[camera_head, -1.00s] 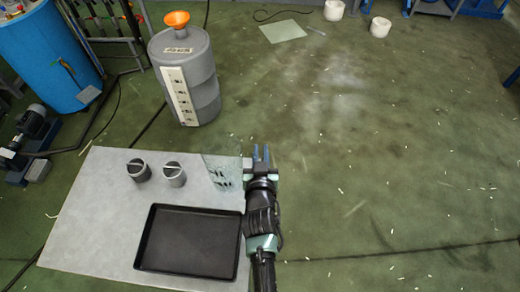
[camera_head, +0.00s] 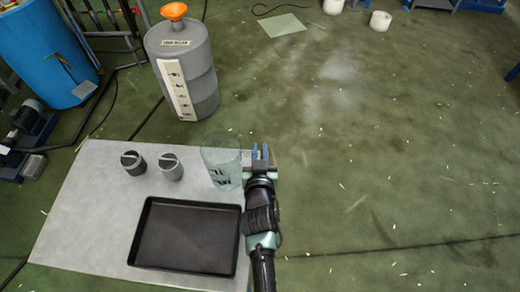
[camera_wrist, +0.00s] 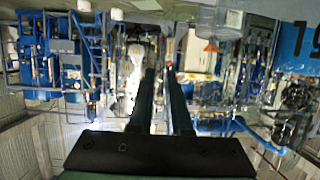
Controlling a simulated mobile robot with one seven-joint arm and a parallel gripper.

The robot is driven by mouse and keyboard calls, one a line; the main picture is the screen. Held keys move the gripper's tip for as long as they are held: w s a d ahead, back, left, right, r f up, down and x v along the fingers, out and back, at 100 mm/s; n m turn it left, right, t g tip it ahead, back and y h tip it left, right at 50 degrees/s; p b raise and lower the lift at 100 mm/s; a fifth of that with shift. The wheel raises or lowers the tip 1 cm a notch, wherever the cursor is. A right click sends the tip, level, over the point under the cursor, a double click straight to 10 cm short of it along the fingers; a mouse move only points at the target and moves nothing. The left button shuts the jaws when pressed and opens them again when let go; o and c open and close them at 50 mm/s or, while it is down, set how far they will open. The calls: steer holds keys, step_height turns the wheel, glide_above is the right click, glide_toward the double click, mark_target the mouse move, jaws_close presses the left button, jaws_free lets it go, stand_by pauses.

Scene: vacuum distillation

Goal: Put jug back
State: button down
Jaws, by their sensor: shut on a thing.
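The clear, greenish glass jug (camera_head: 222,163) with dark markings is at the right edge of the grey table top (camera_head: 85,225), just left of my gripper. My gripper (camera_head: 260,152) points away from the camera, beside the jug's right side, and is shut on the jug, apparently by its handle. The grip itself is hard to make out. I cannot tell whether the jug's base touches the table. In the wrist view the two dark fingers (camera_wrist: 164,75) reach upward, and the jug is not clearly recognisable there.
A black tray (camera_head: 187,236) lies in front of the jug. Two small grey pots, a left one (camera_head: 133,163) and a right one (camera_head: 170,167), stand left of it. A grey drum (camera_head: 184,75) with an orange funnel (camera_head: 174,11) stands behind. Floor at right is clear.

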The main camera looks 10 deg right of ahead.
steer(key=shift+f+b, duration=0.4)
steer(key=shift+f, duration=0.05)
steer(key=c, duration=0.8)
jaws_free()
steer(key=shift+s, duration=0.1)
steer(key=v, duration=1.2)
steer(key=shift+s+a+r, duration=0.1)
steer(key=shift+s+r, duration=0.05)
steer(key=shift+s, duration=0.25)
